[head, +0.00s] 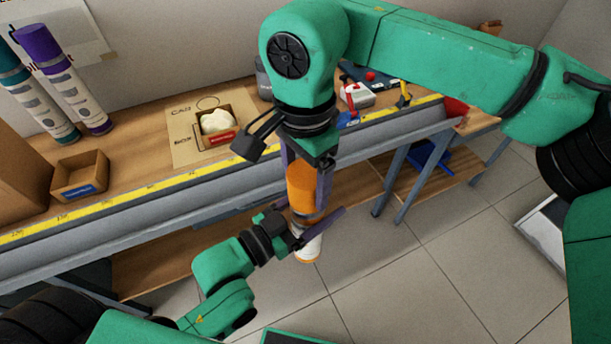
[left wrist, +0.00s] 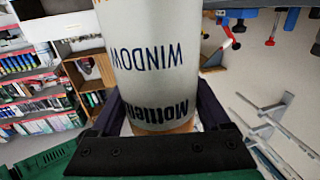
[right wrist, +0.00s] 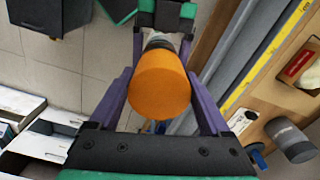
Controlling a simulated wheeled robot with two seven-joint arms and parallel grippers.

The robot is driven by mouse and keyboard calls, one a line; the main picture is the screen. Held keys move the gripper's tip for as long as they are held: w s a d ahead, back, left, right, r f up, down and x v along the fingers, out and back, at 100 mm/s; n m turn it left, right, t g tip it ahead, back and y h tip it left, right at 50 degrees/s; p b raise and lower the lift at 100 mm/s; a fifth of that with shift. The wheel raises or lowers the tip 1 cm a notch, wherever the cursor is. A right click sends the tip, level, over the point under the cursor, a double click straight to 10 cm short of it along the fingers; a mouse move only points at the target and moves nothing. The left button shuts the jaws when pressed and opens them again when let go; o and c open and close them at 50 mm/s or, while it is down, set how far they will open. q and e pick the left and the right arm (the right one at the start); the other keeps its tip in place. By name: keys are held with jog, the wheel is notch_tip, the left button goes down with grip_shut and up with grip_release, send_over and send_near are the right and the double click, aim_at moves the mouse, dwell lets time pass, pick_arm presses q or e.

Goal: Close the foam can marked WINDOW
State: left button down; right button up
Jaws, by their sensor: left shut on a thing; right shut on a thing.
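The white foam can (head: 308,246) is upright in front of the bench, its lower part showing below my left gripper (head: 306,228). In the left wrist view the can (left wrist: 155,85) fills the middle, with WINDOW upside down on its side. My left gripper is shut around the can's body. My right gripper (head: 306,193) points down from above and is shut on the orange cap (head: 302,178). The right wrist view shows the orange cap (right wrist: 160,85) between the fingers, in line with the can. The joint between cap and can is hidden, so I cannot tell if the cap is seated.
Teal-capped (head: 38,100) and purple-capped (head: 75,90) cans stand at the bench's back left. A small cardboard box (head: 80,178) and a marked cardboard sheet (head: 183,138) with a box of cream material (head: 217,122) lie on the bench. A yellow tape (head: 130,199) runs along its front edge.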

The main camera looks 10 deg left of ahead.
jog(key=shift+f, duration=0.6)
jog(key=o, duration=1.2)
jog(key=shift+o, duration=0.2)
notch_tip(320, 180, up, 12)
